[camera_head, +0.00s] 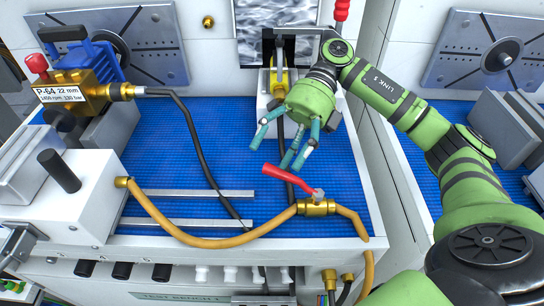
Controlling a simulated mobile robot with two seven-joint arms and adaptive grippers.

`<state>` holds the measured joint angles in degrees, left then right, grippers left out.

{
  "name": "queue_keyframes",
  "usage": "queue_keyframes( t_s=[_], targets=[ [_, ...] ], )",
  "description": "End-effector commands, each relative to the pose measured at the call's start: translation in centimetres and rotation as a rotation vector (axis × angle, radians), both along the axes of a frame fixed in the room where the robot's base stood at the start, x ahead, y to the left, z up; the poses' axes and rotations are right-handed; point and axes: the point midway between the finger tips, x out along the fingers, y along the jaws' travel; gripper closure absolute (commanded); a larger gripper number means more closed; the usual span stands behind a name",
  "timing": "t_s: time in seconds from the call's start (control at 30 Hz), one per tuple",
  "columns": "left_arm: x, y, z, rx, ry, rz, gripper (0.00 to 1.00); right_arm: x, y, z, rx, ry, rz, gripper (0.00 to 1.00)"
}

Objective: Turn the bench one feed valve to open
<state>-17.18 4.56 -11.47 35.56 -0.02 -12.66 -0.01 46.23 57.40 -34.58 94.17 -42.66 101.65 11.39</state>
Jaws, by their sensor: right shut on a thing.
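The feed valve (316,208) is a brass fitting near the front right of the blue bench mat, in line with a tan hose. Its red lever (286,177) points up and left from the silver stem. My right gripper (287,153) reaches in from the upper right with its teal fingers pointing down, just behind the lever in the picture. The whole lever shows in front of the fingertips. My left gripper is not in view.
A brass and blue pump (85,85) labelled P-64 stands at the back left. A white box (75,195) is at the front left. Dark hoses and metal rails (190,194) cross the blue mat (225,150). A white wall borders the bench on the right.

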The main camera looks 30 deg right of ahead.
Motion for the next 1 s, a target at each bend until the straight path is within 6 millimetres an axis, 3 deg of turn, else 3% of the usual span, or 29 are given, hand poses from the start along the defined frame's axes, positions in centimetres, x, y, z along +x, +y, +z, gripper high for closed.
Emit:
queue_keyframes(
  t_s=[0.03, 0.7, 1.0],
  targets=[
    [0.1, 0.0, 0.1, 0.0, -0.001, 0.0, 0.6, 0.1, -0.4, 0.8, 0.007, -0.013, -0.002, 0.42],
    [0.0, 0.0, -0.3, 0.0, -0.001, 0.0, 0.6, 0.8, -4.9, 1.0, 0.002, -0.006, -0.003, 0.42],
    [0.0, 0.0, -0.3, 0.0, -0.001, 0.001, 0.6, 0.8, -5.5, 1.1, 0.002, -0.004, -0.001, 0.42]
  ],
)
